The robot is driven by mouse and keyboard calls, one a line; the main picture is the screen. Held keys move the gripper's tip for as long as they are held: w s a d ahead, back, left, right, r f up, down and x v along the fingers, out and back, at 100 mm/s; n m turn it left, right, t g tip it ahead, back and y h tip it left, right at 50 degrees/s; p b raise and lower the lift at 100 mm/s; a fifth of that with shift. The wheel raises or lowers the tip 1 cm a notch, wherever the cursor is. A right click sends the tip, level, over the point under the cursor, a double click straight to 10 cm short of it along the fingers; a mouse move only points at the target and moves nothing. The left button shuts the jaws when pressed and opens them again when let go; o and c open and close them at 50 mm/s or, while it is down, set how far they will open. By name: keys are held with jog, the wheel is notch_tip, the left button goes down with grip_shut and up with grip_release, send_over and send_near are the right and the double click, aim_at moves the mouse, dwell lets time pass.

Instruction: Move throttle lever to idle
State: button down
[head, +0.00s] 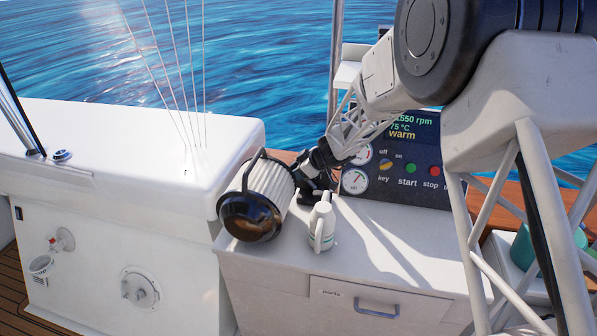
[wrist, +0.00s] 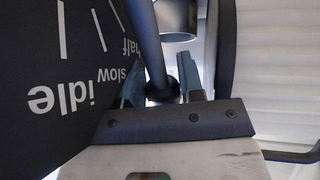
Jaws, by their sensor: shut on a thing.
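The throttle lever (wrist: 148,45) shows in the wrist view as a dark shaft running up from a round dark knob (wrist: 162,93). My gripper (wrist: 160,72) has its two bluish fingers on either side of the lever's knob end and is shut on it. The dark scale plate (wrist: 50,125) at left carries the words idle, slow and half with white tick marks. The shaft passes just right of half and slow; the exact setting cannot be told. In the head view my gripper (head: 316,168) is beside the console's left edge, and the lever is mostly hidden.
The engine panel (head: 400,160) reads 1550 rpm, 75 °C, warm. The counter (head: 385,245) to the right is clear.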

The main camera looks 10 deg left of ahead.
jog(key=shift+d+r, duration=0.1)
jog(key=shift+d+r+y, duration=0.35)
jog(key=shift+d+y, duration=0.15)
jog(key=shift+y, duration=0.15)
jog(key=shift+d+r+y, duration=0.3)
jog(key=shift+d+y, duration=0.2)
jog(key=shift+y, duration=0.15)
jog(key=shift+d+r+m+y, duration=0.2)
jog(key=shift+d+r+y, duration=0.1)
jog(key=shift+d+y, duration=0.45)
jog(key=shift+d+r+m+y, duration=0.2)
jog(key=shift+d+r+y, duration=0.1)
jog(key=shift+d+y, duration=0.45)
jog(key=shift+d, duration=1.1)
jog(key=c, duration=1)
grip_release()
jog(key=shift+d+r, duration=0.1)
jog(key=shift+v, duration=3.8)
